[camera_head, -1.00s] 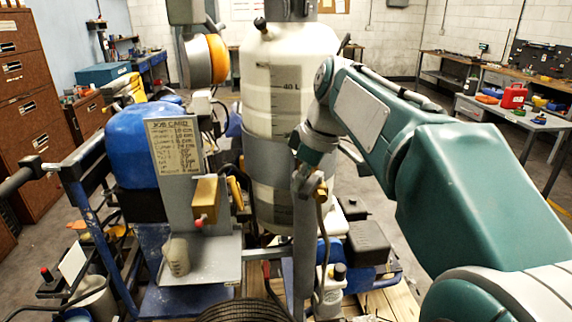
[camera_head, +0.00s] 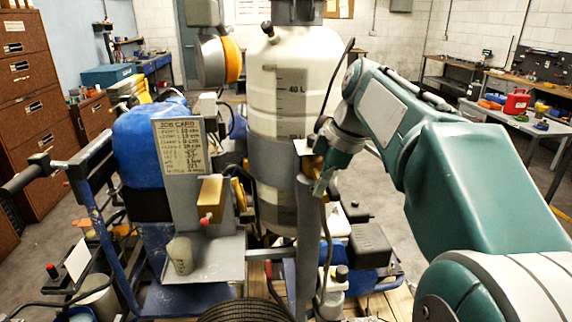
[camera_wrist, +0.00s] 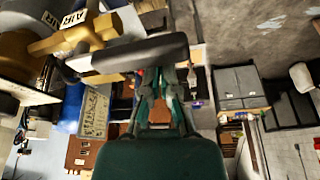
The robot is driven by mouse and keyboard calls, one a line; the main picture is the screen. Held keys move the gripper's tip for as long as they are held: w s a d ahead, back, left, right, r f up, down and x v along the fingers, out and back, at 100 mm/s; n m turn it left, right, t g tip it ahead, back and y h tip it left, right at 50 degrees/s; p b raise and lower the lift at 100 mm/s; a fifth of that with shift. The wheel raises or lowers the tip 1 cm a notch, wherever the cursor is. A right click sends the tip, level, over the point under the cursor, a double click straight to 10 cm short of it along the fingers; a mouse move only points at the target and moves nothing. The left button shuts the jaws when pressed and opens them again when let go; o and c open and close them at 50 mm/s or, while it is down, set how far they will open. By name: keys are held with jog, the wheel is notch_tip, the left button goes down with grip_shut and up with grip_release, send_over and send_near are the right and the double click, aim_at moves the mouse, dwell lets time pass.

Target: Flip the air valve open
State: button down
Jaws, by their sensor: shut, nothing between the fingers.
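The brass air valve (camera_wrist: 85,35) with its AIR label is at the upper left of the wrist view. Its dark lever handle (camera_wrist: 135,52) runs across the picture, just beyond my fingertips. My gripper (camera_wrist: 160,78) is shut and empty; its tips are close to the handle, and I cannot tell whether they touch it. In the head view my gripper (camera_head: 322,186) is beside the upright grey post, in front of the white tank. Some brass of the valve (camera_head: 309,162) shows just left of my gripper; my arm hides much of the rest.
The white tank (camera_head: 290,90) stands directly behind. A job card plate (camera_head: 182,150) and a smaller brass box (camera_head: 210,198) are to the left. A black hose (camera_head: 325,265) hangs by the post. Open floor lies right of the machine.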

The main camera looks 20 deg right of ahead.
jog(key=shift+d, duration=0.25)
jog(key=shift+a, duration=0.1)
jog(key=shift+a+r, duration=0.6)
jog(key=shift+r, duration=4.1)
jog(key=s+a+f+m+t+h, duration=0.1)
jog(key=s+a+f+m+t, duration=0.1)
jog(key=s+f+m, duration=0.4)
jog(key=s+a+f+m+t+h, duration=0.2)
jog(key=s+a+f+m, duration=0.2)
jog(key=s+f+m, duration=0.3)
jog(key=s+f, duration=0.4)
jog(key=f, duration=0.6)
jog(key=shift+s+a, duration=0.2)
